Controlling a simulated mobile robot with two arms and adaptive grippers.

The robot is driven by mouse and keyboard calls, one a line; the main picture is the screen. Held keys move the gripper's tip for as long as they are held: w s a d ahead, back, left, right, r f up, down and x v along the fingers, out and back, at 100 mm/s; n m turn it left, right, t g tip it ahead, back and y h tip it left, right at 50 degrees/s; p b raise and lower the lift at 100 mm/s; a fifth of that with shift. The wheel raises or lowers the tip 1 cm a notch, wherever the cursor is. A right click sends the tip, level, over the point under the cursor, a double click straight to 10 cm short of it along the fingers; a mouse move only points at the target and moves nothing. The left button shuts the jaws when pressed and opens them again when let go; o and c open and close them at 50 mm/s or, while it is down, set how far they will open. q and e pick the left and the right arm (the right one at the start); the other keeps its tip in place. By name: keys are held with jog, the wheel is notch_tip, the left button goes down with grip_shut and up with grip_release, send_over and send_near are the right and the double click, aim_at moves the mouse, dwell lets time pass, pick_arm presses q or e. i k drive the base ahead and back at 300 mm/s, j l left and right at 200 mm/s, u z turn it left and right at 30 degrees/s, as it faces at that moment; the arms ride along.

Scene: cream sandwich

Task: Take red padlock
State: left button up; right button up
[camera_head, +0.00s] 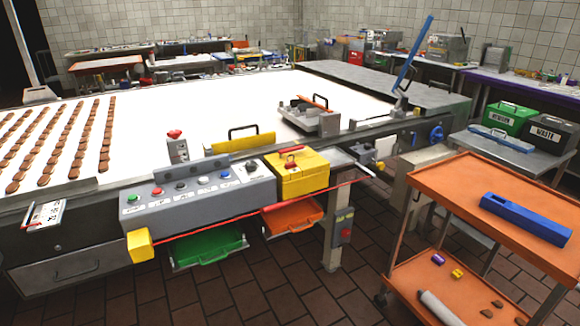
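The likely red padlock is a small red piece (290,163) on the yellow box (315,180). It is too small to make out a shackle. A dark red bar, perhaps a handle, lies just above it on the box's lid. The yellow box sits at the right end of the grey control panel (200,200), on the near side of the conveyor. Neither of my grippers shows in the head view.
A white conveyor (190,105) carries rows of brown biscuits. A red cord (260,212) runs below the panel, above a green tray (207,246) and an orange tray (291,216). An orange cart (450,195) with a blue block (526,218) stands right. Tiled floor lies between.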

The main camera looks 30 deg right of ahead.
aim_at(291, 165)
jog(key=i+l, duration=0.1)
jog(key=i, duration=0.25)
jog(key=i+l, duration=0.15)
jog(key=i, duration=0.2)
jog(key=i+z, duration=0.35)
jog(key=i+l+z, duration=0.1)
jog(key=z, duration=0.3)
jog(key=i+j+z, duration=0.1)
jog(key=i+z, duration=0.25)
jog(key=k, duration=0.1)
